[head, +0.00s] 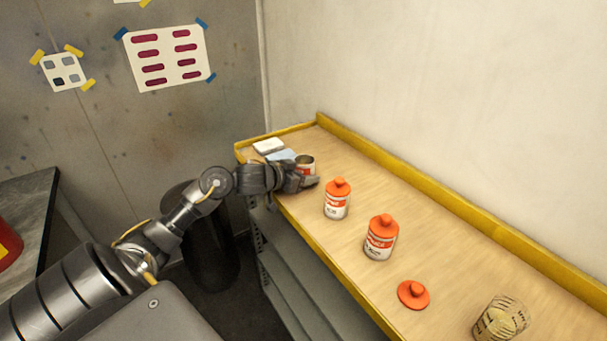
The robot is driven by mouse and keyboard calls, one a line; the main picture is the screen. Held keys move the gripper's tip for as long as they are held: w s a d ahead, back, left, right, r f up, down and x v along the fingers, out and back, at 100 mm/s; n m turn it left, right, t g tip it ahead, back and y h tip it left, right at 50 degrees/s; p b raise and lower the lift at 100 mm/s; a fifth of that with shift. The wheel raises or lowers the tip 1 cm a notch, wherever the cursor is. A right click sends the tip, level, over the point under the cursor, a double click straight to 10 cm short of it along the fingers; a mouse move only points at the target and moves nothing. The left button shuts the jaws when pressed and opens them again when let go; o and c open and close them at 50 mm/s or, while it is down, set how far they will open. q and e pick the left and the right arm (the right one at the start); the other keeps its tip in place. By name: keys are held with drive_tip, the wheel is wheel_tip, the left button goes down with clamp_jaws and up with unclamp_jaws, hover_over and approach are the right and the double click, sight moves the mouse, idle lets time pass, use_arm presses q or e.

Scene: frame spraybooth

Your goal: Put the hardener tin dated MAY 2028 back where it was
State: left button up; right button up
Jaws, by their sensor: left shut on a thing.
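My left gripper (311,182) reaches over the bench from the left, near its far end. It is shut on a small tin (306,162) with an open, dark-looking top and a pale and red label; the fingers hide its lower part. I cannot tell whether this tin touches the bench. Two more tins with orange lids and white and orange labels stand upright on the bench, a nearer tin (380,238) and a middle tin (337,199). The dates on the labels are too small to read. My right gripper is not in view.
The wooden bench (420,232) has a raised yellow edge at the back. A loose orange lid (413,294) and a patterned cup-like container (501,319) are at the near end. A white block (268,146) and a bluish item (281,155) lie beyond the gripper. A dark bin stands below.

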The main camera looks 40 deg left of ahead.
use_arm(q)
drive_tip(key=shift+f, duration=0.1)
drive_tip(key=o, duration=1.1)
drive_tip(key=shift+c, duration=0.2)
drive_tip(key=shift+s, duration=0.2)
drive_tip(key=v, duration=1.1)
drive_tip(key=shift+s+r, duration=0.25)
drive_tip(key=shift+s, duration=0.1)
